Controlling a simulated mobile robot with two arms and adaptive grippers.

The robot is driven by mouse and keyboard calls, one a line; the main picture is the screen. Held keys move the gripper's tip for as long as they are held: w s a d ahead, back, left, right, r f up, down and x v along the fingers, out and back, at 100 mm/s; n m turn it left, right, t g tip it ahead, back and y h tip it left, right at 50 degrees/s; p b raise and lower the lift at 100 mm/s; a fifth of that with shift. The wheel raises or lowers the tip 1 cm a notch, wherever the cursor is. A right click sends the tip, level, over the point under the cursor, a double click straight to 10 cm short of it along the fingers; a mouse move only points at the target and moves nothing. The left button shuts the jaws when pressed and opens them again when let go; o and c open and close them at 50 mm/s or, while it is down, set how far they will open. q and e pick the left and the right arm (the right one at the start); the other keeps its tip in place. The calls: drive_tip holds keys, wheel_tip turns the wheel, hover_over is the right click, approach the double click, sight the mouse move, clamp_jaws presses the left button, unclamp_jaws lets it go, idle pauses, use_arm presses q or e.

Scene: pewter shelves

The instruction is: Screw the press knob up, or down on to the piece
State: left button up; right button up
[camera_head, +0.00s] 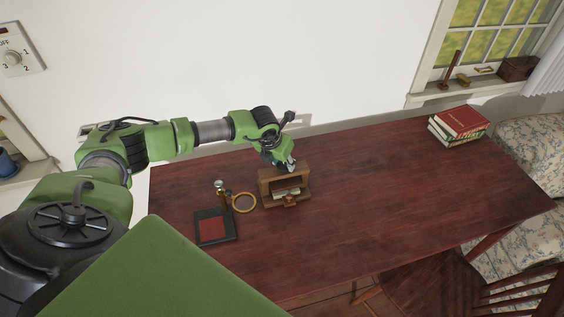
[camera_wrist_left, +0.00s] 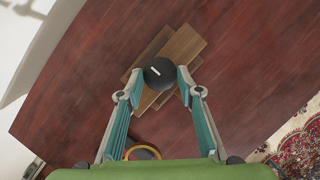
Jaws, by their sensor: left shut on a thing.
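The small wooden press (camera_head: 265,186) stands on the dark red table, below my left gripper. In the left wrist view its wooden frame (camera_wrist_left: 181,48) lies under the fingers. The press knob (camera_wrist_left: 159,72) is round and black with a white mark on top. My left gripper (camera_wrist_left: 160,76) is shut on the knob from above, a fingertip on each side. In the head view the gripper (camera_head: 288,166) hides the knob. A pale piece (camera_head: 287,192) shows inside the press frame. A small brown wooden block (camera_head: 290,201) is at its front. My right gripper is not in view.
A brass ring (camera_head: 244,203) and a black tray with a red pad (camera_head: 212,229) are left of the press, with a small upright handled item (camera_head: 221,190). Books (camera_head: 459,122) are stacked at the far right. The table's middle right is clear.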

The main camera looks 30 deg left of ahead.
use_arm(q)
drive_tip(key=shift+w+r, duration=0.1)
drive_tip(key=o, duration=1.1)
drive_tip(key=v, duration=1.2)
